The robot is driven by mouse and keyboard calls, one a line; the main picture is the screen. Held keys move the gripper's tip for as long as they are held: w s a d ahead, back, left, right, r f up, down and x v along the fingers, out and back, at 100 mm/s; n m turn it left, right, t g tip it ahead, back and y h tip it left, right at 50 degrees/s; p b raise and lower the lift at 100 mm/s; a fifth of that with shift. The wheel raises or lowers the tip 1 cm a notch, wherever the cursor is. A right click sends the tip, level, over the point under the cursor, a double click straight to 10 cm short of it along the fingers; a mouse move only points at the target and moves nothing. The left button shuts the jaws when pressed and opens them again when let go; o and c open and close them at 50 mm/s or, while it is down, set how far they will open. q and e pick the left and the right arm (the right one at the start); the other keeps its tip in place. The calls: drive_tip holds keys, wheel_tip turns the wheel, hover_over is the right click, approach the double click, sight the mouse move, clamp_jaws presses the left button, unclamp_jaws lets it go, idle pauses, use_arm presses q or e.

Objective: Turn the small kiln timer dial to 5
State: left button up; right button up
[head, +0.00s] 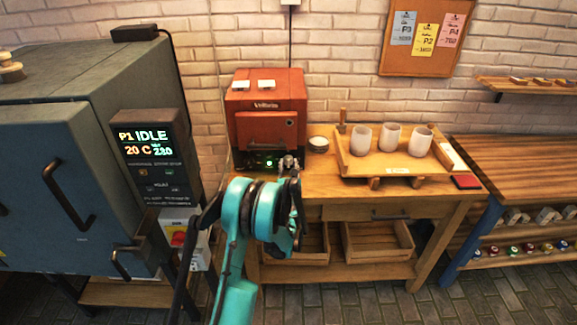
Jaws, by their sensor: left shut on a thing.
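The small kiln (264,100) is an orange-red box with a door and handle, standing on the wooden table against the brick wall. Its dark control strip (252,161) runs along the bottom front, with a lit green spot on it. My left gripper (288,163) reaches up to the right end of this strip and is shut on the timer dial there. The fingers cover the dial, so its pointer and numbers cannot be read. My right gripper is not in view.
A large grey kiln (50,150) with a display reading IDLE stands at the left. On the table (330,186) are a small stack of white dishes (318,144) and a wooden tray (358,168) with three cups. A workbench (525,165) stands at the right.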

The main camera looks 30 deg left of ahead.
use_arm(q)
drive_tip(key=shift+m, duration=0.3)
drive_tip(key=m+b, duration=0.1)
drive_tip(key=m, duration=0.2)
drive_tip(key=shift+m+b, duration=0.3)
drive_tip(key=m+b, duration=0.1)
drive_tip(key=m, duration=0.3)
drive_tip(key=shift+m, duration=0.3)
drive_tip(key=m+b, duration=0.1)
drive_tip(key=m, duration=0.3)
drive_tip(key=shift+m+b, duration=0.35)
drive_tip(key=shift+m, duration=2.05)
drive_tip(key=o, duration=1.2)
drive_tip(key=shift+c, duration=0.2)
